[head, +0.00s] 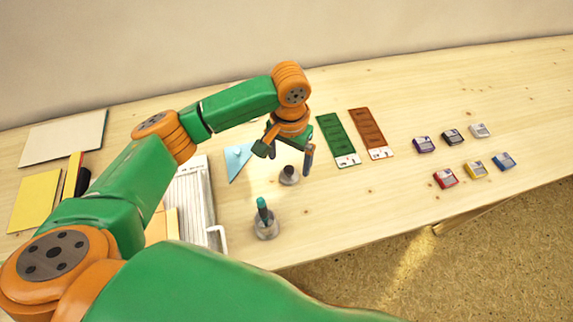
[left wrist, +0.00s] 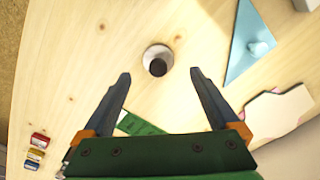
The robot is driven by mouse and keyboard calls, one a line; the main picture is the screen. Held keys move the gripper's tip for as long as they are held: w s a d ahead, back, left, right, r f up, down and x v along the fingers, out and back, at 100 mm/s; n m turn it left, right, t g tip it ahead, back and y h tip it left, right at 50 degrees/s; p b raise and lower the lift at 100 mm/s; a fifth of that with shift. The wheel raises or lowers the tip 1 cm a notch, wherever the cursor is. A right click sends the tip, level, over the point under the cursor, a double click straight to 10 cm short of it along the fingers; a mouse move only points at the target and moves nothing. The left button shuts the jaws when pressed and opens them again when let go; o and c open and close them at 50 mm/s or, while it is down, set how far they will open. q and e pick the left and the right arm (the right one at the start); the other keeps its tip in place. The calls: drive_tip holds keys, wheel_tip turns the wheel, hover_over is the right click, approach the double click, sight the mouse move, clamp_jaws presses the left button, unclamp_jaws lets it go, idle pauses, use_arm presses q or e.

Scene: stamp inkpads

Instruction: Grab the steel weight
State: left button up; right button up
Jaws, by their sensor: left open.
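The steel weight (head: 289,175) looks like a small round grey piece with a dark top, standing on the wooden table. In the left wrist view the weight (left wrist: 157,60) lies just beyond the fingertips, roughly centred between them. My left gripper (head: 288,162) is open and empty, above and close to the weight. Its two fingers show spread apart in the left wrist view (left wrist: 159,75). My right gripper is not in view.
A glass jar with a green top (head: 265,222) stands in front of the weight. A blue triangle (head: 238,160) lies left; green (head: 338,139) and brown (head: 371,132) trays lie right. Several small inkpads, including a red one (head: 445,179), sit farther right. A white slatted rack (head: 194,200) is left.

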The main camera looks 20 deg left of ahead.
sight(289, 169)
use_arm(q)
drive_tip(key=f, duration=0.4)
drive_tip(key=shift+s+d+f, duration=0.1)
drive_tip(key=shift+s+f, duration=0.05)
drive_tip(key=shift+s, duration=0.1)
drive_tip(key=shift+w+f, duration=0.1)
drive_tip(key=shift+f, duration=0.05)
clamp_jaws()
